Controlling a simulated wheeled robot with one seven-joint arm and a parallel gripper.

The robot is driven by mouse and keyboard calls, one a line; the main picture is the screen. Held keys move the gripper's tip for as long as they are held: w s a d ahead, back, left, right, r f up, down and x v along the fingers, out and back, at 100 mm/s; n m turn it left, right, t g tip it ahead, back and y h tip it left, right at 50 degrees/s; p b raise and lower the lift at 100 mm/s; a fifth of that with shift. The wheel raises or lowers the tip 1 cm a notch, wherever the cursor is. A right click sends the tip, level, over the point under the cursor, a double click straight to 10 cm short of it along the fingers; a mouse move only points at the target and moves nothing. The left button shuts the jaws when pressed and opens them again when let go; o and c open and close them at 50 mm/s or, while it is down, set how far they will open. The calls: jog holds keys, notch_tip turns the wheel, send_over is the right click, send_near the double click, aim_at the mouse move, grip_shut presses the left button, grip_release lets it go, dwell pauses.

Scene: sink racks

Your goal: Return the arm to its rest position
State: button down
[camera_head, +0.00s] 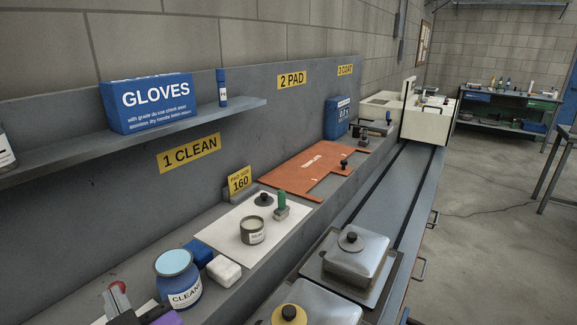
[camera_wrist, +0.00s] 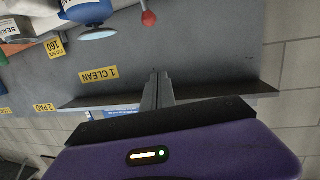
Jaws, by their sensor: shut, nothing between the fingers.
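My gripper (camera_wrist: 157,88) is shut and empty in the wrist view, its grey fingers together in front of its purple casing. Behind the fingers are the grey back panel and the yellow 1 CLEAN sign (camera_wrist: 98,75).
A shelf (camera_head: 200,122) with a GLOVES box (camera_head: 150,103) juts from the panel. A white sponge-like block (camera_head: 223,270), an open tin (camera_head: 252,230) and an orange template (camera_head: 310,170) lie along the bench. Lidded metal pans (camera_head: 352,258) stand at the right.

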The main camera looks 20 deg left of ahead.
notch_tip(320, 180, up, 5)
jog(key=d+t+y, duration=0.1)
jog(key=t+y, duration=0.1)
jog(key=d+f+m+t+h, duration=0.2)
jog(key=d+f+m+t, duration=0.15)
jog(key=d, duration=0.65)
jog(key=d+f+m+t+h, duration=0.2)
jog(key=d+f+h, duration=0.15)
jog(key=d, duration=0.65)
jog(key=d+f+m+t+h, duration=0.1)
jog(key=d+f+m+t, duration=0.25)
jog(key=d, duration=0.65)
jog(key=s+d+f+m+g+h, duration=0.1)
jog(key=s+d+f+h, duration=0.4)
jog(key=s+d, duration=0.5)
jog(key=s+d+f+m+g+h, duration=0.2)
jog(key=s+d+f+h, duration=0.3)
jog(key=s+d, duration=0.4)
jog(key=d+f, duration=0.1)
jog(key=d, duration=0.2)
jog(key=shift+s+d+m+g, duration=0.3)
jog(key=shift+s+d+m, duration=0.05)
jog(key=shift+m, duration=0.05)
